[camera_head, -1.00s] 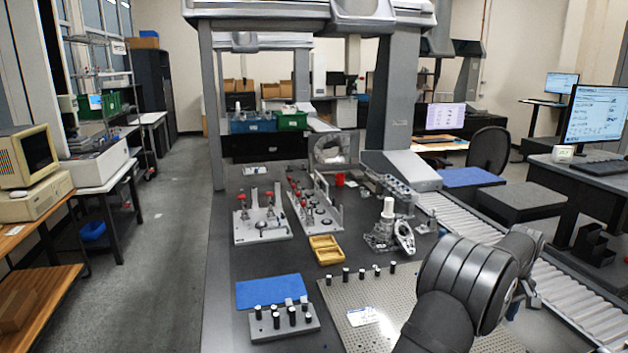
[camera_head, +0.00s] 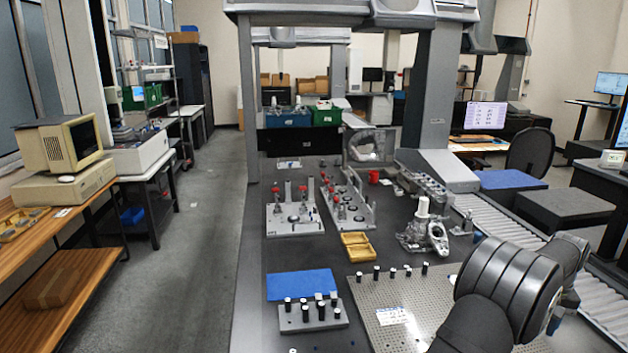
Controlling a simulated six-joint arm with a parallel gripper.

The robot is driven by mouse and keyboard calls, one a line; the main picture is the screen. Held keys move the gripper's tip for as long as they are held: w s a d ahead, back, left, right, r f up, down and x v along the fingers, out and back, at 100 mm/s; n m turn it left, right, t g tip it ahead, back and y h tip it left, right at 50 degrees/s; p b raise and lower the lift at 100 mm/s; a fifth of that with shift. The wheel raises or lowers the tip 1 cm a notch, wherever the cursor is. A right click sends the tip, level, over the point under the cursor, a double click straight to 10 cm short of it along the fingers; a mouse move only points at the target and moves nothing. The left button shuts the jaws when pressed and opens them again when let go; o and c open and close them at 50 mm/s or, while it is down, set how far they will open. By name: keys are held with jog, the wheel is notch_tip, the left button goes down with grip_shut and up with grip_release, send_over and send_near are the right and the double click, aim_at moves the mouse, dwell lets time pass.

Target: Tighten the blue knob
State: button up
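I cannot make out a blue knob in the head view. Two grey fixture plates stand on the dark table: the left fixture (camera_head: 294,226) and the right fixture (camera_head: 362,212), both with upright posts and small red knobs. A grey metal casting (camera_head: 412,240) with a white cylinder (camera_head: 423,207) on it sits to their right. My arm's dark rounded links fill the lower right. My gripper is not in view.
A blue mat (camera_head: 301,284), a block with black-and-white pins (camera_head: 313,317), a yellow tray (camera_head: 357,246) and a perforated plate (camera_head: 402,337) lie in front. A red cup (camera_head: 374,177) stands farther back. A roller conveyor (camera_head: 500,236) runs along the right.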

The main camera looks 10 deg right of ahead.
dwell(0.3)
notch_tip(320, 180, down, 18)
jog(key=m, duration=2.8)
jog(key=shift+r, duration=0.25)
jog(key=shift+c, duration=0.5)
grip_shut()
